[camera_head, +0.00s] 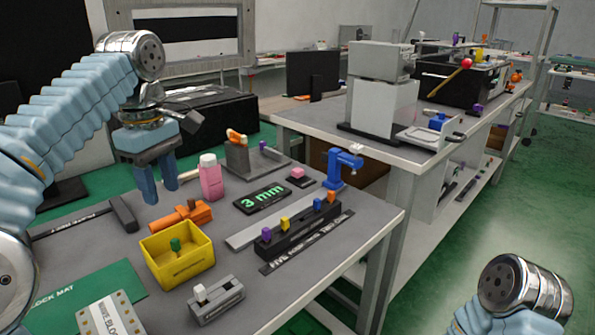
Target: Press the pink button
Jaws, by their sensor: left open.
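My left gripper (161,192) points down above the left part of the bench. Its two dark blue fingers are apart, with nothing between them. It is well to the left of the pink button and apart from it. The lower right shows part of my right arm; its gripper is out of view.
A pink-and-white bottle (210,178) and a "3 mm" plate (262,198) stand between my left gripper and the button. An orange part (182,216), a yellow bin (178,258), a blue clamp-like fixture (343,168) and a dark lever block (298,230) are also on the bench.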

